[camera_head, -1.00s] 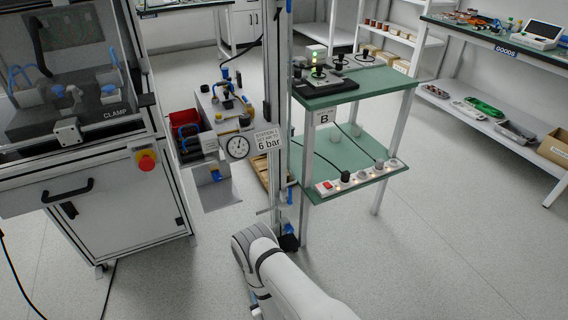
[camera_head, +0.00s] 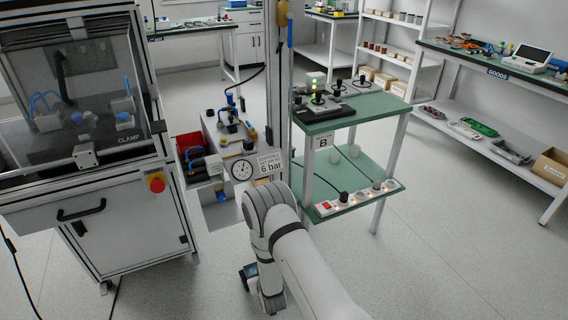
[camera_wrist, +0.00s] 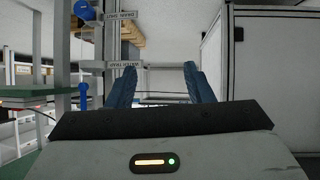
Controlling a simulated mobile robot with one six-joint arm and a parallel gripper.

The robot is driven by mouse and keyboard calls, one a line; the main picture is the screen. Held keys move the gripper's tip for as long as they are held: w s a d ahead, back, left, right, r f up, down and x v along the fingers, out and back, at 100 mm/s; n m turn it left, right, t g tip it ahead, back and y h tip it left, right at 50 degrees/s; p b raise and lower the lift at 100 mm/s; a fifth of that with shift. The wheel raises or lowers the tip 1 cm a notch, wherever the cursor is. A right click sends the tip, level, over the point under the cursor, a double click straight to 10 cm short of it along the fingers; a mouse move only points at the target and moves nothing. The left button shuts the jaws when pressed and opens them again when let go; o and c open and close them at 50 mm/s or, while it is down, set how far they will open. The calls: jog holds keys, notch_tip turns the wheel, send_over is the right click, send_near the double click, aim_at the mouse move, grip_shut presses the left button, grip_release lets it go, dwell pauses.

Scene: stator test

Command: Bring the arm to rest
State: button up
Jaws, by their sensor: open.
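My gripper (camera_wrist: 160,86) shows in the wrist view with its two blue fingers spread apart and nothing between them. In the head view my white arm (camera_head: 283,235) rises from the bottom centre and bends downward in front of the station with the pressure gauge (camera_head: 241,169). The gripper's fingertips cannot be made out in the head view.
A machine with a clamp and a red stop button (camera_head: 157,183) stands at left. A green two-tier stand (camera_head: 368,110) marked B, with a power strip (camera_head: 355,201), is close at right of the arm. Goods shelves (camera_head: 480,130) stand far right. Floor at lower right is clear.

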jog(key=w+d+r+m+g+h+p, duration=0.1)
jog(key=w+d+r+p, duration=0.1)
jog(key=r, duration=0.8)
jog(key=w+d+r+g+p, duration=0.1)
jog(key=w+d+r+p, duration=0.1)
jog(key=r, duration=0.7)
jog(key=s+d+r+m+g+h+p, duration=0.15)
jog(key=d+r, duration=0.25)
jog(key=r, duration=0.6)
jog(key=s+d+r+g+y+p, duration=0.1)
jog(key=s+d+r+p, duration=0.25)
jog(key=r, duration=0.75)
jog(key=s+d+r+m+g+h+p, duration=0.1)
jog(key=s+d+r+p, duration=0.3)
jog(key=s+r, duration=0.7)
jog(key=s+d+r+m+g+h+p, duration=0.1)
jog(key=s+d+r+p, duration=0.3)
jog(key=s+d+r, duration=0.4)
jog(key=s+r+g, duration=0.1)
jog(key=s+r, duration=0.3)
jog(key=s, duration=0.3)
jog(key=shift+s+r+g, duration=0.25)
jog(key=shift+s+g, duration=0.05)
jog(key=shift+g, duration=0.05)
